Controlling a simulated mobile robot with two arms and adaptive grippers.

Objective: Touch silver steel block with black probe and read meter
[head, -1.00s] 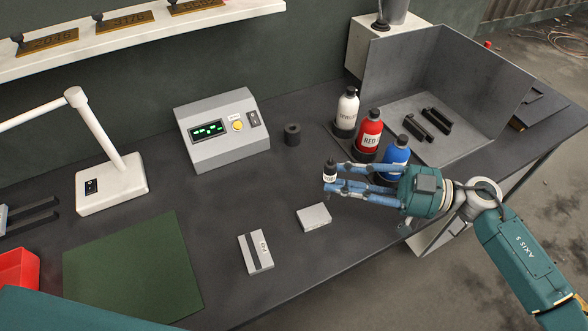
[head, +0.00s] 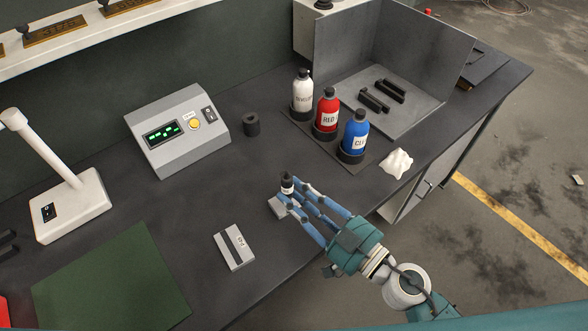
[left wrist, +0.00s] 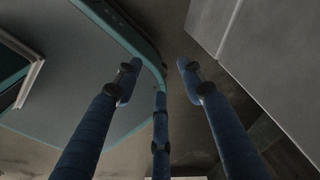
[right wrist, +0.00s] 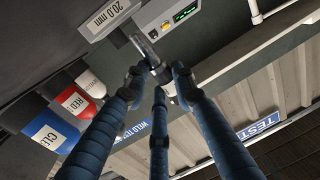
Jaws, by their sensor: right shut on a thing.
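My right gripper (head: 289,197) is shut on the black probe (head: 287,181), a small dark-topped piece with a white band; the probe also shows in the right wrist view (right wrist: 148,50). The gripper is over the plain silver block (head: 277,208), which its fingers partly hide. I cannot tell whether the probe touches the block. A second silver block (head: 234,247) with a dark stripe and label lies to the left. The grey meter (head: 178,130) has a green-lit display, too small to read. My left gripper (left wrist: 157,75) is open and empty in the left wrist view.
White, red (head: 327,113) and blue (head: 355,136) bottles stand right of the meter. A black cylinder (head: 252,124) stands beside it. A white cloth (head: 397,163) lies near the table's right edge. A green mat (head: 110,280) and white lamp (head: 72,205) are at left.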

